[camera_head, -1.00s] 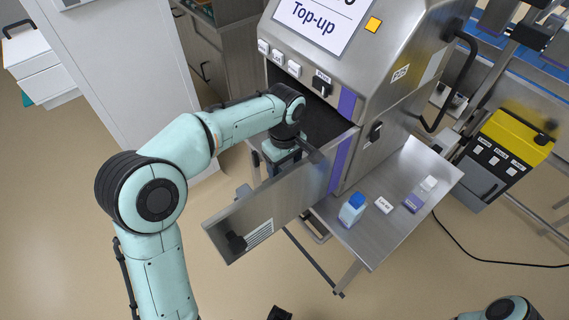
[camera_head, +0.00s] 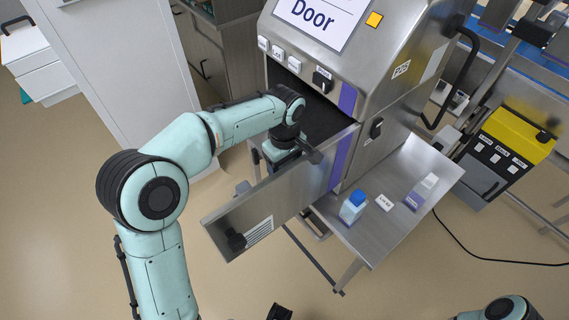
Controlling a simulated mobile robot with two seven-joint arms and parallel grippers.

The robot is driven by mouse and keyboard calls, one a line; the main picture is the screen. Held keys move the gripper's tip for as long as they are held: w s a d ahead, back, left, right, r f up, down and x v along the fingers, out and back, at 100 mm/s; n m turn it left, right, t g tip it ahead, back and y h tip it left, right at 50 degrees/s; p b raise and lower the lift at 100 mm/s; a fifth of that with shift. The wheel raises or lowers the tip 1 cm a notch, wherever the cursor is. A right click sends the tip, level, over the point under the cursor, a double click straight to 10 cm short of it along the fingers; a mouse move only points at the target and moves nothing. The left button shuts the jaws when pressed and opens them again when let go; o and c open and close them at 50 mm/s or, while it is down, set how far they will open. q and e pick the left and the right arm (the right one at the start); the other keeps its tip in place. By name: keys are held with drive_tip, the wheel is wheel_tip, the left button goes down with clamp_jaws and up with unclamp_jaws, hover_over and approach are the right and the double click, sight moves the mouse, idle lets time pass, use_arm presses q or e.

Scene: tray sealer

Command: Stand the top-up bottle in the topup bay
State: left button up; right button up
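Two bottles stand on the steel side shelf (camera_head: 375,242): a white one with a blue cap (camera_head: 352,208) and one with a purple label and pale cap (camera_head: 420,192). I cannot tell which is the top-up bottle. The machine's front door (camera_head: 268,205) hangs open, and its dark interior (camera_head: 318,120) shows behind it. My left gripper (camera_head: 284,158) is at the opening, behind the door's upper edge; its fingertips are mostly hidden. Only a dark tip of my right gripper (camera_head: 280,313) shows at the bottom edge, well away from the bottles.
A small white label (camera_head: 384,202) lies between the bottles. The machine's screen (camera_head: 318,20) reads "Door". A yellow-topped box (camera_head: 510,140) stands at the right, with a black cable on the floor. The floor below the shelf is clear.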

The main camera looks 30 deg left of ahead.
use_arm(q)
drive_tip(key=o, duration=1.4)
drive_tip(key=shift+c, duration=0.3)
drive_tip(key=shift+r+p, duration=1.75)
drive_tip(key=shift+r, duration=0.6)
drive_tip(key=shift+r+p, duration=1.1)
drive_tip(key=shift+r, duration=0.6)
use_arm(e)
drive_tip(key=w+r, duration=0.3)
drive_tip(key=r, duration=0.3)
drive_tip(key=shift+r+t, duration=0.15)
drive_tip(key=shift+t, duration=0.15)
use_arm(q)
drive_tip(key=shift+a, duration=0.1)
